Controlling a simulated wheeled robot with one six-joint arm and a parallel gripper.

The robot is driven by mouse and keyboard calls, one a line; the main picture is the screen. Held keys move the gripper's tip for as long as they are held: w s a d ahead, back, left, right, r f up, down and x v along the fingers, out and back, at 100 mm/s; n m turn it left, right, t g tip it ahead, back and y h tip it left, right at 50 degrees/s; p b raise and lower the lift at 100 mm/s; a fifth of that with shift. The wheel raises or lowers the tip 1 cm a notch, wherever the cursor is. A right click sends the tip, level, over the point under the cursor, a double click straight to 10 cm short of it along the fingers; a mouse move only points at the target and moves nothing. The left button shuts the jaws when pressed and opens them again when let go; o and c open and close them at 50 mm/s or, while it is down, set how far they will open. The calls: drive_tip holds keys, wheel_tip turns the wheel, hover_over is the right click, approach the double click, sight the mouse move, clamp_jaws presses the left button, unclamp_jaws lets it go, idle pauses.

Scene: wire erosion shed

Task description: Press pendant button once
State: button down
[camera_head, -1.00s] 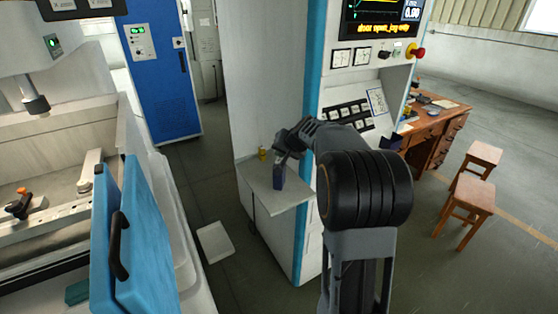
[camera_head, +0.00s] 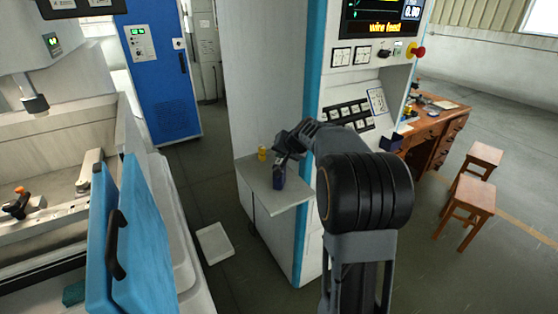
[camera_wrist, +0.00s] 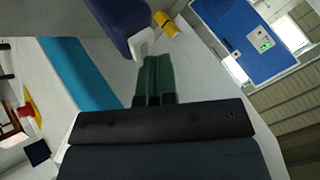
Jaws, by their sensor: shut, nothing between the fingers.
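A dark blue pendant (camera_head: 279,180) stands on the pale shelf (camera_head: 272,206) at the side of the control cabinet. My gripper (camera_head: 286,159) is over its top end. In the wrist view the pendant (camera_wrist: 122,22) is at the upper middle, with a light grey-white part at its near end. My gripper (camera_wrist: 157,62) is shut and empty, its green fingertips close to that light part. I cannot tell whether they touch it. No button can be clearly made out. The cabinet's screen (camera_head: 382,19) shows yellow text reading "wire feed".
A small yellow object (camera_head: 262,154) stands on the shelf behind the pendant. A red knob (camera_head: 420,51) is on the cabinet's right edge. A blue machine door (camera_head: 145,225) is at left. The floor between the machine and the cabinet holds a white flat piece (camera_head: 214,243).

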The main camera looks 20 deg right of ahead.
idle(0.3)
drive_tip(key=shift+r+p, duration=0.45)
drive_tip(key=shift+r, duration=0.35)
drive_tip(key=shift+r+p, duration=1.75)
drive_tip(key=shift+r, duration=0.75)
